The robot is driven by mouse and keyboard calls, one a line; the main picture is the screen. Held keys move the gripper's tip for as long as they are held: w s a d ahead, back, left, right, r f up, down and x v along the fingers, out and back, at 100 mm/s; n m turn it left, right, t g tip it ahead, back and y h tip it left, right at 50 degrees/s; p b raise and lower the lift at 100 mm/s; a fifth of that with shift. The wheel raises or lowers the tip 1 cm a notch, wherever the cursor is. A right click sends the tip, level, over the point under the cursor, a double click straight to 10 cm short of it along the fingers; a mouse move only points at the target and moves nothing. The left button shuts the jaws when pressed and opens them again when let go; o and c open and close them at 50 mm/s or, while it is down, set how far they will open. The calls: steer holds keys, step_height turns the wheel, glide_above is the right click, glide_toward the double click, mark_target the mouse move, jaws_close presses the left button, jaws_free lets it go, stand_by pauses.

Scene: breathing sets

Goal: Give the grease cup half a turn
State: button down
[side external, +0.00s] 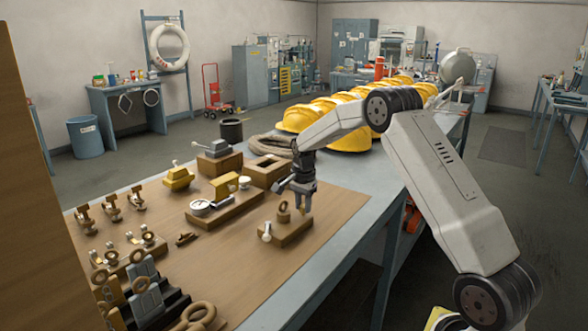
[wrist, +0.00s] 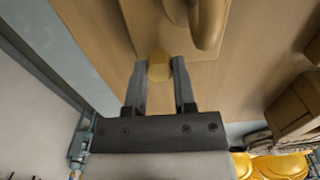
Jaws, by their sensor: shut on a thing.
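The grease cup (wrist: 159,67) is a small brass-yellow faceted knob, seen in the wrist view at the edge of a wooden block. My gripper (wrist: 160,72) has one finger on each side of it and is shut on it. In the side view my gripper (side external: 299,208) points down at the right end of the wooden block (side external: 290,238). There the cup is hidden or too small to make out. A brown ring (side external: 284,213) stands on the same block, close beside my fingers; it also shows in the wrist view (wrist: 208,28).
A white-knobbed lever (side external: 266,233) is at the block's front left. A wooden block with a round gauge (side external: 201,208) and an open wooden box (side external: 268,170) stand behind. Yellow helmets (side external: 350,138) are at the back right.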

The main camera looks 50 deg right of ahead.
mark_target(303, 206)
steer(key=shift+c, duration=2.1)
jaws_free()
steer(key=shift+r, duration=0.1)
steer(key=shift+r, duration=3.85)
